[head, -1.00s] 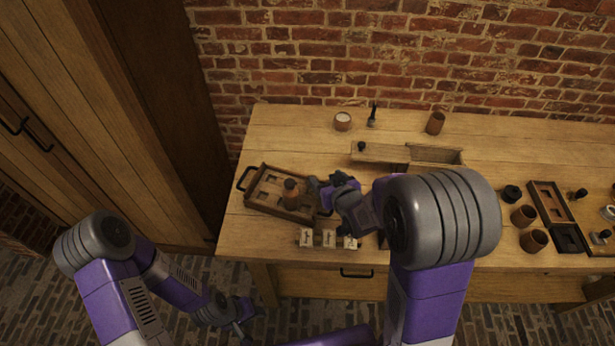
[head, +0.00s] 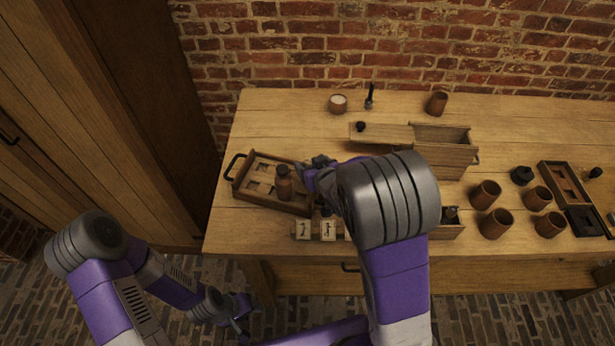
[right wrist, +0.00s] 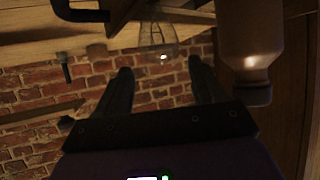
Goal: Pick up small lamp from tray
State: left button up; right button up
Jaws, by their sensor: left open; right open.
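The wooden tray (head: 240,190) with a dark handle lies at the left end of the table. A brown bottle-like jar (head: 283,186) stands on it, and it looms at the right of the right wrist view (right wrist: 250,50). A small clear glass bulb, apparently the small lamp (right wrist: 158,42), shows in the right wrist view just beyond my open fingertips and roughly between them. I cannot make it out in the head view. My right gripper (head: 313,172) is open at the tray's right side, beside the jar. My left gripper (head: 242,318) is open, low in front of the table.
Small marked blocks (head: 327,231) stand in front of the tray. A long wooden box (head: 445,148) with a slid lid is behind my right arm. Several brown cups (head: 485,195) and a dark-ended case (head: 565,185) are at the right. A white-filled cup (head: 338,103) stands at the back.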

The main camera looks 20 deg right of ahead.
aim_at(308, 162)
jog(key=shift+b+x, duration=0.3)
jog(key=shift+x, duration=1.3)
jog(key=shift+a, duration=0.1)
jog(key=shift+c, duration=0.3)
jog(key=c, duration=1.1)
